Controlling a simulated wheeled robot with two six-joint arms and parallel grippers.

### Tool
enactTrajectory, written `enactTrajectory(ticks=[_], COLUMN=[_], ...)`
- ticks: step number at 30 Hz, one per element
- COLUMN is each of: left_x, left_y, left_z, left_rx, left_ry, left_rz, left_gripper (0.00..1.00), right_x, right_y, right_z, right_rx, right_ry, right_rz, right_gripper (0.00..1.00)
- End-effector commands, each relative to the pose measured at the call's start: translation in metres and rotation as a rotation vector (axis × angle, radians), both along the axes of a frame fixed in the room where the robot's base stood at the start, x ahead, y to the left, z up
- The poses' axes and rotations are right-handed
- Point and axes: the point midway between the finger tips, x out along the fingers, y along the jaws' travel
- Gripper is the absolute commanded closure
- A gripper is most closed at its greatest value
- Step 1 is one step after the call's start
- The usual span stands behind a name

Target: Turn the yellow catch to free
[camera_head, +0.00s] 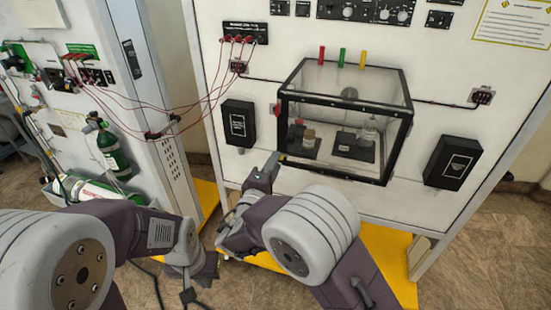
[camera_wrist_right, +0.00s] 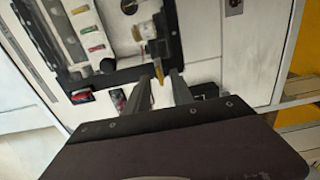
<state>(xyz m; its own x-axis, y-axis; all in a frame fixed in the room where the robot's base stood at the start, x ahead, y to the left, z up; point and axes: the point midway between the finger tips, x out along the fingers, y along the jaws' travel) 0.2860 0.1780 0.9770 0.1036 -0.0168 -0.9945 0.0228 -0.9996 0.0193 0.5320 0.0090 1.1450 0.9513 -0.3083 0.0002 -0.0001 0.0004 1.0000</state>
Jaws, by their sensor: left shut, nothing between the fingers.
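In the head view my right gripper (camera_head: 271,163) is at the lower left corner of the clear box (camera_head: 345,85), and the catch cannot be made out there. My left gripper (camera_head: 189,295) hangs low at the bottom of the head view, shut and empty, away from the panel.
Red, green and yellow tabs (camera_head: 342,57) stand on the box top. Black boxes flank it on the left (camera_head: 239,123) and right (camera_head: 453,161). Red cables (camera_head: 185,108) hang between the panels at the left. A green cylinder (camera_head: 113,150) is on the left panel.

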Motion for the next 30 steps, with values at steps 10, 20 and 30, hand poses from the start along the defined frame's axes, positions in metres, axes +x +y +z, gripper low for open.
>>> enactTrajectory(ticks=[10, 20, 30], left_x=[-0.0001, -0.0001, -0.0001], left_y=[0.0000, 0.0000, 0.0000], left_z=[0.0036, 0.0036, -0.0038], left_rx=[0.000, 0.000, 0.000], left_ry=[0.000, 0.000, 0.000], left_rz=[0.000, 0.000, 0.000], left_gripper=[1.00, 1.00, 1.00], right_x=[0.0123, 0.0120, 0.0118], right_y=[-0.0043, -0.0043, -0.0045], right_z=[-0.0005, -0.0005, -0.0015], right_rx=[0.001, 0.000, -0.085], right_ry=[0.000, 0.000, 0.027], right_rz=[0.000, -0.001, -0.001], right_gripper=[0.72, 1.00, 1.00])
